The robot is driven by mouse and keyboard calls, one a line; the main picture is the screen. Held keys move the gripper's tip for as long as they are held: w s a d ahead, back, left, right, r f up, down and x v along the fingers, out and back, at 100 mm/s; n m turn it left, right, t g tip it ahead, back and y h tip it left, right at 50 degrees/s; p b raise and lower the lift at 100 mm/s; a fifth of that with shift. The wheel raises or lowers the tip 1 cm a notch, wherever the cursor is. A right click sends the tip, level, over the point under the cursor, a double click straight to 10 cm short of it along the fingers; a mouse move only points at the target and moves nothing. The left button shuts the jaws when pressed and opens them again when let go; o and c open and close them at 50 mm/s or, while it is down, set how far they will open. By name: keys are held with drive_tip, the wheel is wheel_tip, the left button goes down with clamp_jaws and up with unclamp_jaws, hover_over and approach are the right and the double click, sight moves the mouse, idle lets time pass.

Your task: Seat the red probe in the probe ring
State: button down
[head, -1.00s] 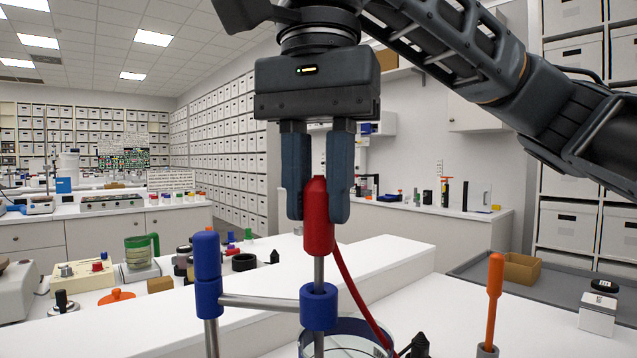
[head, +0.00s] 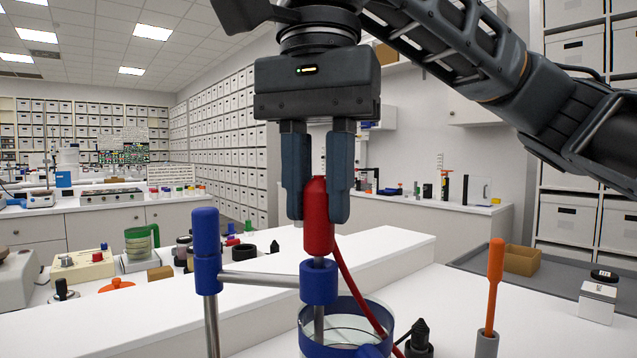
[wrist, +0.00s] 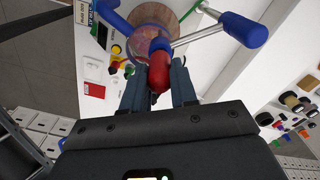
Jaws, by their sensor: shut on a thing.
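The red probe (head: 318,218) has a red handle, a metal shaft and a red cable. My gripper (head: 318,205) is shut on its handle and holds it upright. The shaft passes down through the blue probe ring (head: 319,283), and its lower part shows below the ring, over a blue-rimmed glass vessel (head: 372,305). The bottom of the handle is close above the ring; I cannot tell whether they touch. The ring sits on a metal arm from a blue-topped stand (head: 206,255). In the wrist view, the red handle (wrist: 159,72) lies between the fingers.
An orange-handled tool (head: 495,275) stands upright in a holder at the right. A small black object (head: 420,335) stands beside the vessel. A white box (head: 598,300) and a brown tray (head: 521,260) are further right. A white raised ledge (head: 390,245) runs behind.

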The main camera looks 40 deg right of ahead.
drive_tip(key=shift+f+b, duration=0.3)
drive_tip(key=shift+f, duration=0.15)
drive_tip(key=c, duration=0.8)
unclamp_jaws()
drive_tip(key=shift+r, duration=0.1)
wheel_tip(320, 180, up, 8)
drive_tip(key=shift+f, duration=0.2)
